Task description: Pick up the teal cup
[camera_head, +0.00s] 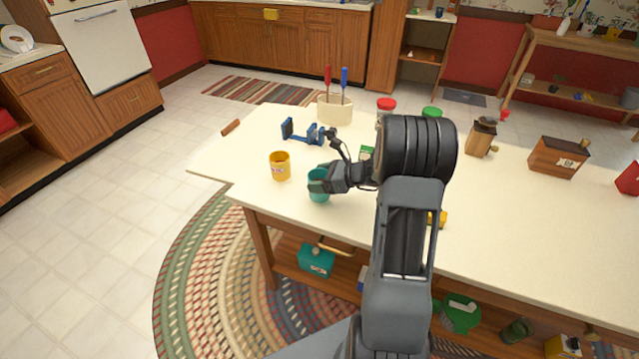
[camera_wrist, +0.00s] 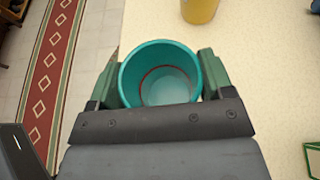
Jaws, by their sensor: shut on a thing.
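The teal cup (camera_head: 319,193) is at the front left of the cream tabletop, just right of a yellow cup. In the wrist view the teal cup (camera_wrist: 160,60) is upright, its open mouth facing the camera, with a red ring inside. My gripper (camera_wrist: 160,80) has one finger on each side of the cup and is shut on it. In the head view my gripper (camera_head: 322,182) reaches the cup from the right and hides part of it. I cannot tell whether the cup's base touches the table.
The yellow cup (camera_head: 280,166) stands close by on the left. A blue clamp-like tool (camera_head: 303,132) and a cream holder (camera_head: 335,110) with red and blue handles are behind. A wooden grinder (camera_head: 481,137) and a wooden box (camera_head: 558,157) stand to the right. The table's front left corner is clear.

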